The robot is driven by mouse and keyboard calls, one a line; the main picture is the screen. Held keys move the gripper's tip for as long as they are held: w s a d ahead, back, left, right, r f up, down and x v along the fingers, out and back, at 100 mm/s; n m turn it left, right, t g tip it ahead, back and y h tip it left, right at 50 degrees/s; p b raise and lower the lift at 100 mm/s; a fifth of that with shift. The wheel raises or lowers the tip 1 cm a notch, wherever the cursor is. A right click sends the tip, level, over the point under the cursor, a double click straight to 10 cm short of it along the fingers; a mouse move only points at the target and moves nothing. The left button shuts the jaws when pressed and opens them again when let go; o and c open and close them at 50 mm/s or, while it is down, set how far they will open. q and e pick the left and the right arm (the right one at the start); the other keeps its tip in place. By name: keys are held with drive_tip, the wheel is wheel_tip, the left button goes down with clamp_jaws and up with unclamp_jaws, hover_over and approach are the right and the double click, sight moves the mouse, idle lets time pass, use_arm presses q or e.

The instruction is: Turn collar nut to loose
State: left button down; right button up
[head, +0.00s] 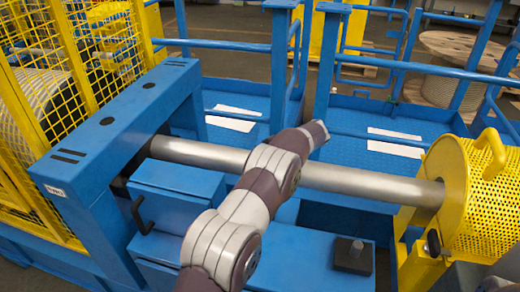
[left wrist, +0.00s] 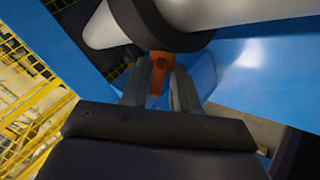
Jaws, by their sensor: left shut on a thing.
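In the left wrist view, a dark collar nut (left wrist: 172,38) sits around a pale round shaft (left wrist: 240,15). An orange lug (left wrist: 157,70) sticks out from the collar towards my gripper. My left gripper (left wrist: 159,64) is shut on this lug, with one finger on each side of it. In the head view, the grey shaft (head: 215,157) runs from the blue frame to the yellow guard. My left arm crosses in front of the shaft and hides the collar and gripper there. My right gripper is not in view.
A blue frame beam (head: 95,125) and yellow mesh cage (head: 90,45) stand at left. A yellow perforated guard (head: 485,185) covers the shaft's right end. Blue boxes, one with a black handle (head: 138,214), lie below the shaft. Blue railings (head: 420,62) stand behind.

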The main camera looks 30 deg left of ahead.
use_arm(q)
drive_tip(key=n+h+p, duration=0.1)
drive_tip(key=p, duration=0.1)
drive_tip(key=n+g+h+p, duration=0.1)
drive_tip(key=h+p, duration=0.1)
drive_tip(key=shift+a+r+n, duration=0.2)
drive_tip(key=shift+r+n, duration=0.1)
drive_tip(key=shift+w+a+f+n+g+h+p, duration=0.1)
drive_tip(key=shift+n+g+h+p, duration=0.1)
drive_tip(key=shift+n+h+p, duration=0.55)
drive_tip(key=shift+a+f+n+g+h+p, duration=0.1)
drive_tip(key=shift+n+g+h+p, duration=0.1)
drive_tip(key=shift+n+h+p, duration=0.5)
drive_tip(key=shift+h, duration=0.35)
drive_tip(key=c, duration=1.1)
unclamp_jaws()
drive_tip(key=shift+r, duration=0.1)
